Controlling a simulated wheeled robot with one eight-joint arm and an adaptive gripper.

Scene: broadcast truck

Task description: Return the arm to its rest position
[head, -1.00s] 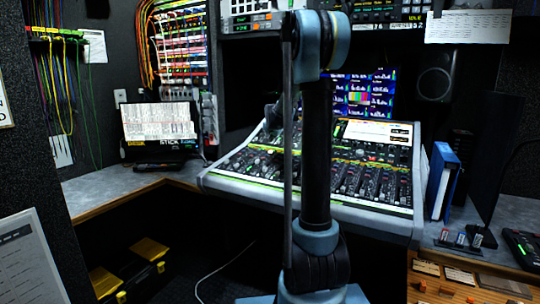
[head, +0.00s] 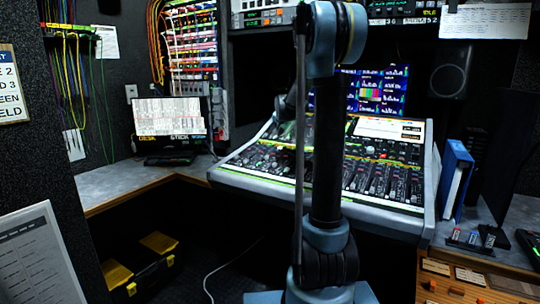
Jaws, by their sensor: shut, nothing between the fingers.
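My arm (head: 327,150) stands upright in the middle of the head view, with a blue-grey joint at the top and another low down near the bottom edge. It covers part of the mixing console behind it. My gripper cannot be made out; the far end of the arm is hidden behind the upright link. A small dark shape shows just left of the link, above the console, but I cannot tell what it is.
The mixing console (head: 226,178) fills the desk behind my arm. A black and yellow toolbox (head: 150,268) sits low at left. Monitors and a speaker (head: 449,72) are behind.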

